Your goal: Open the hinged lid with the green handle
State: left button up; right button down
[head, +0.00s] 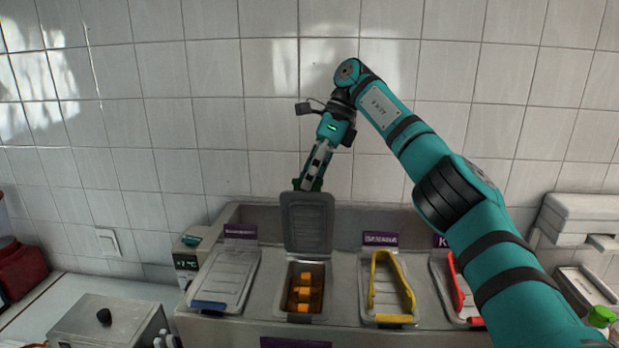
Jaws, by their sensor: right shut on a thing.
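The lid (307,223) stands raised, near upright, at the back of its compartment in the steel topping unit (342,275). Its underside faces the camera. Below it the compartment is open and holds several orange cubes (304,291). My right gripper (311,184) reaches down from above and is shut at the lid's top edge. A bit of green shows there, likely the handle, mostly hidden behind the fingers. My left gripper is not in view.
Closed lids flank the open compartment: one with a blue handle (208,306) on the left, one with a yellow handle (408,288) and one with a red handle (460,290) on the right. A steel box (100,322) with a black knob stands at the lower left. The tiled wall is close behind.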

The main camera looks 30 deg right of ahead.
jog(key=shift+d+f, duration=0.15)
jog(key=shift+f, duration=0.35)
jog(key=c, duration=1.6)
grip_release()
jog(key=shift+w, duration=0.1)
jog(key=o, duration=0.5)
jog(key=shift+w+d+f, duration=0.2)
jog(key=shift+w+f, duration=0.05)
jog(key=shift+w, duration=0.15)
jog(key=shift+s+a+r, duration=0.15)
jog(key=shift+r, duration=0.05)
